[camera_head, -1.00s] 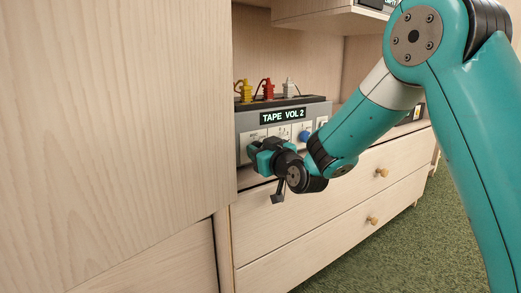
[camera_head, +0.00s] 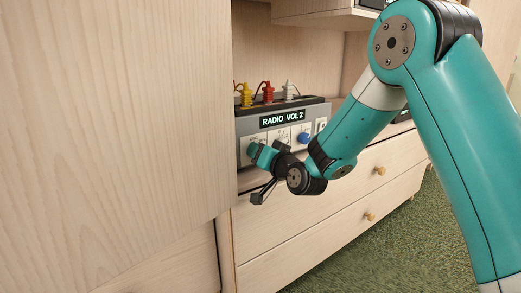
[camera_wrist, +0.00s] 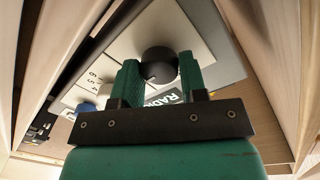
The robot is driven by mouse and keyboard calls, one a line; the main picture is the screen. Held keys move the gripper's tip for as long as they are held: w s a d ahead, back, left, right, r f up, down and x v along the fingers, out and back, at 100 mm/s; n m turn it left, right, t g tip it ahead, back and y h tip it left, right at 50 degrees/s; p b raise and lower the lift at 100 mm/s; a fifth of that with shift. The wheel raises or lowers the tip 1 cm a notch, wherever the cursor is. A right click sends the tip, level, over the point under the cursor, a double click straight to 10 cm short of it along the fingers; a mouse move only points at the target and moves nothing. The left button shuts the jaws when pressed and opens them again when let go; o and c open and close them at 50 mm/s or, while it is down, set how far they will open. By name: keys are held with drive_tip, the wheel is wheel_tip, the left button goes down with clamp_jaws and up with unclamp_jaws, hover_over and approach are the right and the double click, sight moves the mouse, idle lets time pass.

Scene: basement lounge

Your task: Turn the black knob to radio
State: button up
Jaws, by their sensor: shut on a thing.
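The grey audio unit (camera_head: 320,108) stands on the cabinet, and its display (camera_head: 283,118) reads "RADIO VOL 2". In the wrist view the round black knob (camera_wrist: 159,58) sits on a white panel of the unit. My gripper (camera_wrist: 160,74) is shut on the black knob, with one teal finger on each side of it. In the head view my gripper (camera_head: 261,157) is at the left part of the unit's front and hides the knob. A blue knob (camera_head: 304,138) is to the right on the same front.
Yellow (camera_head: 245,95), red (camera_head: 267,92) and white (camera_head: 289,90) plugs stand on top of the unit. A tall wooden panel (camera_head: 110,110) is close on the left. Drawers with round pulls (camera_head: 380,170) are below, and a shelf (camera_head: 315,14) is above.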

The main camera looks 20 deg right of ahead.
drive_tip(key=shift+m, duration=0.3)
idle(0.4)
drive_tip(key=o, duration=0.9)
drive_tip(key=shift+s, duration=0.1)
drive_tip(key=shift+b+v, duration=6.5)
drive_tip(key=shift+v, duration=2.1)
drive_tip(key=shift+r, duration=0.1)
